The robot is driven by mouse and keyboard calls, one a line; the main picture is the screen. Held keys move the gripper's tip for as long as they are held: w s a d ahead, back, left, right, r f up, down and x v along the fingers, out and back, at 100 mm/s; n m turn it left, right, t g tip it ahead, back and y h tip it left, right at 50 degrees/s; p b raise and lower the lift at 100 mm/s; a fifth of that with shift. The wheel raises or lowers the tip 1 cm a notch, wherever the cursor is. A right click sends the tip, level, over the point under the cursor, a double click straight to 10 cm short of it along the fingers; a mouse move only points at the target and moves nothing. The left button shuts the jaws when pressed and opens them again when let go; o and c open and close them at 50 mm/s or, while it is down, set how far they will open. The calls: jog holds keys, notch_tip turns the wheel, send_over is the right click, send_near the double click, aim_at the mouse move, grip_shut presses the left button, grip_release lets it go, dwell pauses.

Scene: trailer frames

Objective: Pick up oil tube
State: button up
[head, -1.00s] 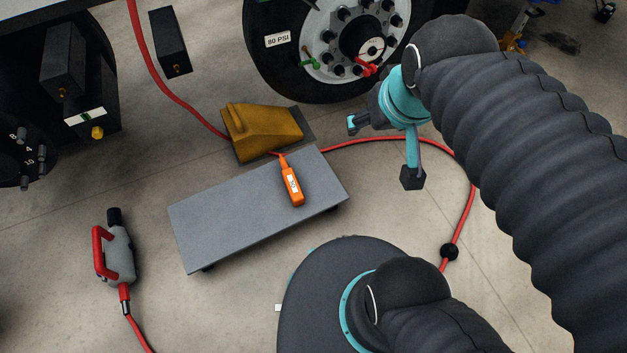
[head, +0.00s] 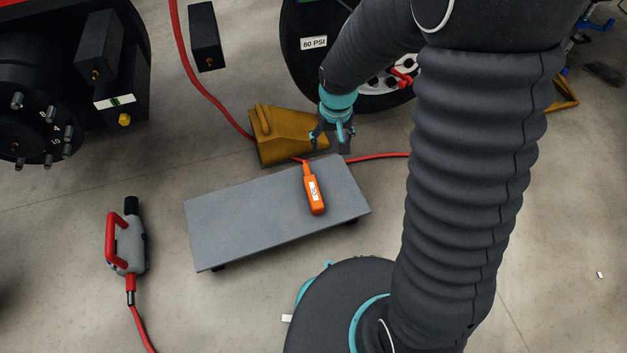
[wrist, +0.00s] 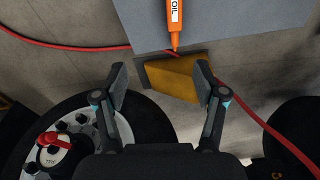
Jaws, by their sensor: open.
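The orange oil tube (head: 314,190) lies on the grey low platform (head: 235,220), near its right end, with its nozzle toward the far edge.
The yellow chock (head: 280,138) stands on the floor behind the platform. A wheel (head: 300,65) is beyond it. A red hose (head: 190,95) runs along the floor. A grey tool with a red handle (head: 128,245) lies left. The platform's left half is bare.

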jog(key=g+b, duration=0.1)
send_over(315, 194)
notch_tip(315, 194, down, 15)
jog(key=shift+n, duration=0.3)
notch_tip(315, 194, down, 8)
jog(key=shift+a+r+b, duration=0.15)
jog(key=shift+b, duration=0.45)
jog(key=shift+w+f+b, duration=0.1)
jog(key=shift+f+b, duration=0.35)
jog(key=shift+f, duration=2.65)
grip_shut()
jog(key=shift+r, duration=0.1)
